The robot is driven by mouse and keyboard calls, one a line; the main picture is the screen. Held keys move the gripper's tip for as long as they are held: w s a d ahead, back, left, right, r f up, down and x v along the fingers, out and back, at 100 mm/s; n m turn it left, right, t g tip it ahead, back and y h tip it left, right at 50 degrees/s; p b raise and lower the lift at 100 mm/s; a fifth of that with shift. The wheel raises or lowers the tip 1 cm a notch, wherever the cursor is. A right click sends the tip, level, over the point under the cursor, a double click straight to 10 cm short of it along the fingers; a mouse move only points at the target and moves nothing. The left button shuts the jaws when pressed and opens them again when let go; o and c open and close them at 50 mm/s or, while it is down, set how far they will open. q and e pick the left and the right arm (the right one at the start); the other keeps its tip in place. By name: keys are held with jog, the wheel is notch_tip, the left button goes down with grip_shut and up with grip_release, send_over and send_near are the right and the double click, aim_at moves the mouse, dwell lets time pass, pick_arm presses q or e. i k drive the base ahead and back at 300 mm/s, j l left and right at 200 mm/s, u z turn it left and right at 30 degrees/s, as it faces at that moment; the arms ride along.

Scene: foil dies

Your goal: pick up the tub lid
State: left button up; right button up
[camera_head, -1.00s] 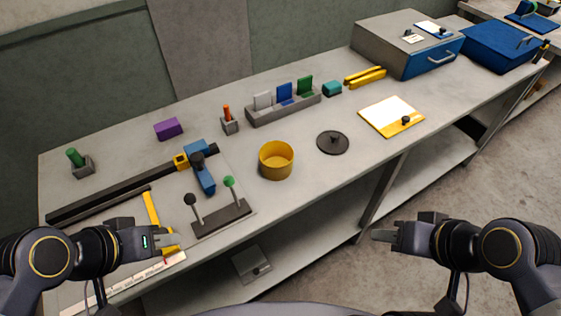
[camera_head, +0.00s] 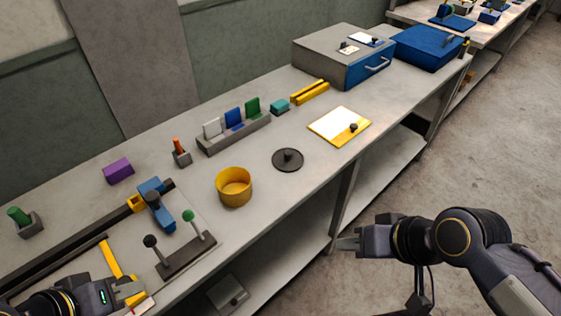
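The tub lid (camera_head: 288,160) is a flat dark round disc with a small knob on top. It lies on the grey workbench, right of the open yellow tub (camera_head: 234,187). My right gripper (camera_head: 343,244) is in front of the bench's edge, below and to the right of the lid, well apart from it. Its fingers are seen from the side, so I cannot tell whether it is open. My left gripper (camera_head: 138,298) is at the lower left, over the near end of the bench. Its fingers are small and partly cut off. Neither gripper touches the lid.
A yellow-edged board (camera_head: 340,126) with a dark knob lies right of the lid. A lever stand (camera_head: 188,254) with two knobs is left of the tub. A slotted rack (camera_head: 234,134) stands behind. The bench surface around the lid is clear.

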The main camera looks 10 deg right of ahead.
aim_at(285, 160)
jog(key=l+u, duration=0.1)
jog(key=u, duration=0.35)
jog(key=l+u, duration=0.15)
jog(key=u, duration=0.3)
jog(key=l+u, duration=0.15)
jog(key=u, duration=0.25)
jog(key=l+u, duration=0.15)
jog(key=u, duration=0.3)
jog(key=k+l+u, duration=0.3)
jog(key=l, duration=0.15)
jog(key=k+l+u, duration=0.15)
jog(key=l+u, duration=0.15)
jog(key=l, duration=0.15)
jog(key=k+l+u, duration=0.3)
jog(key=k+l, duration=0.5)
jog(key=l, duration=0.2)
